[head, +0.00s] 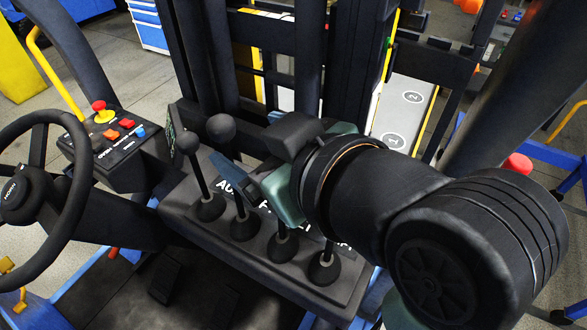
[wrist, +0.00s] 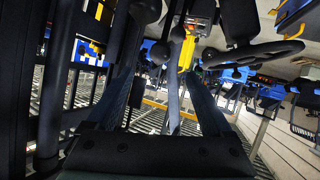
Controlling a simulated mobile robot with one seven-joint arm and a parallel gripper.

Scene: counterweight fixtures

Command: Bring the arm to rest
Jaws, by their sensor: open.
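My arm reaches in from the right in the head view. My gripper (head: 236,174) points left over a row of black levers on a dark console (head: 185,215). One blue-grey finger shows near the second lever's stem; whether it touches cannot be told. In the wrist view my gripper (wrist: 165,78) has its two fingers apart, with a slim grey shaft (wrist: 173,100) seen between them. The first lever (head: 187,141) and second lever (head: 221,129) show their round knobs. The tops of the other levers are hidden behind my gripper and wrist.
A black steering wheel (head: 72,190) stands at the left. A control panel (head: 112,135) with a red button (head: 99,106) sits beside it. Dark mast uprights (head: 310,60) rise close behind the levers. A blue drawer cabinet (head: 148,22) stands farther back on the open floor.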

